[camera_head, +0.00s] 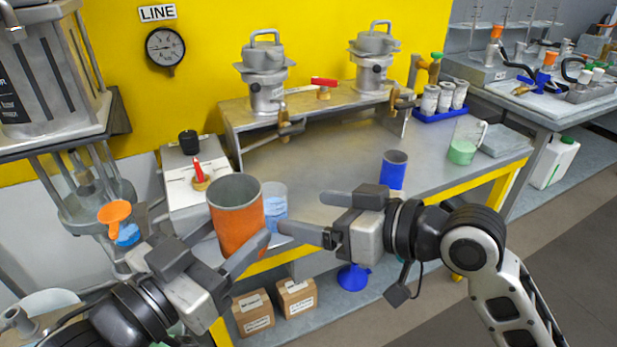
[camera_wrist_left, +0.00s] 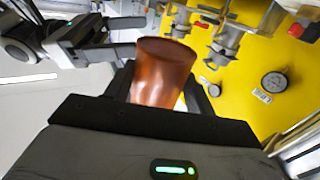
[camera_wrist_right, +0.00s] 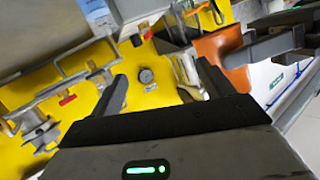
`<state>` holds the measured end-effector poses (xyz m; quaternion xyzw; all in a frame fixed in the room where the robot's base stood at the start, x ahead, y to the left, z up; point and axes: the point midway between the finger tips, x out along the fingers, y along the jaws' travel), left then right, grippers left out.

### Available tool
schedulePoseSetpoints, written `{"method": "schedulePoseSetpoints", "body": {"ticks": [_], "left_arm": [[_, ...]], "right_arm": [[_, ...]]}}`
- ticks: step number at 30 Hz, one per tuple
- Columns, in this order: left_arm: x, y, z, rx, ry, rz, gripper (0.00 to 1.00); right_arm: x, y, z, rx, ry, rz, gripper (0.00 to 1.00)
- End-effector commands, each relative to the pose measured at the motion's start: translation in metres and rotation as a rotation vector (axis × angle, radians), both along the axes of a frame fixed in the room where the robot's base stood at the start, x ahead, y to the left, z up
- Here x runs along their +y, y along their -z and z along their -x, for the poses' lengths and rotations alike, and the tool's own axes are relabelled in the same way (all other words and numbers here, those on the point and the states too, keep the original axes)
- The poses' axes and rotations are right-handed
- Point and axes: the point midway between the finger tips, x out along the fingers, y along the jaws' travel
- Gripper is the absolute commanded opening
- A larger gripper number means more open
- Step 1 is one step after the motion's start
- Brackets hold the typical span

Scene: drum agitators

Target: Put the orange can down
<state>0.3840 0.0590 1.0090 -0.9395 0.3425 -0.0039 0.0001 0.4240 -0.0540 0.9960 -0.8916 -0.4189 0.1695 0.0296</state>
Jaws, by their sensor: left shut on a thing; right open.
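The orange can (camera_head: 238,222) is an open-topped cylinder with a grey inside. My left gripper (camera_head: 235,245) is shut on the can and holds it upright at the near left edge of the workbench. The can also shows between the fingers in the left wrist view (camera_wrist_left: 163,75). My right gripper (camera_head: 305,215) is open and empty, just right of the can, its fingers pointing left. In the right wrist view the can (camera_wrist_right: 222,48) shows at the upper right, beside my right gripper (camera_wrist_right: 160,85). The can's base is partly hidden by my left fingers.
A clear beaker of blue liquid (camera_head: 274,203) stands right behind the can. A blue can (camera_head: 393,172) stands on the bench (camera_head: 330,160) further right. A beaker of green liquid (camera_head: 464,142) is at the far right. Bare bench top lies between the beaker and the blue can.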

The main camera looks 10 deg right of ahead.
Motion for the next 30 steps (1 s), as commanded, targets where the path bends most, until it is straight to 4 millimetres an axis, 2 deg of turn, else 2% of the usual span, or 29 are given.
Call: {"method": "schedulePoseSetpoints", "body": {"ticks": [1,3,6,10,14,19,30], "left_arm": [[0.0,0.0,0.0,-0.001,0.0,0.001,0.3],[0.0,0.0,0.0,-0.001,0.0,0.001,0.3],[0.0,0.0,0.0,-0.001,0.0,0.001,0.3],[0.0,0.0,0.0,-0.001,0.0,0.001,0.3],[0.0,0.0,0.0,-0.001,0.0,0.001,0.3],[0.0,0.0,0.0,-0.001,0.0,0.001,0.3],[0.0,0.0,0.0,-0.001,0.0,0.001,0.3]], "right_arm": [[0.005,-0.026,0.004,-0.039,-0.065,0.021,0.8],[0.012,-0.05,0.015,-0.067,-0.151,0.052,0.8],[0.017,-0.075,0.031,-0.096,-0.25,0.103,0.8],[0.02,-0.092,0.048,-0.114,-0.335,0.161,0.8],[0.021,-0.098,0.056,-0.121,-0.373,0.193,0.8],[0.033,-0.094,0.054,-0.12,-0.383,0.196,0.8],[0.093,-0.068,0.032,-0.12,-0.382,0.193,0.8]]}}
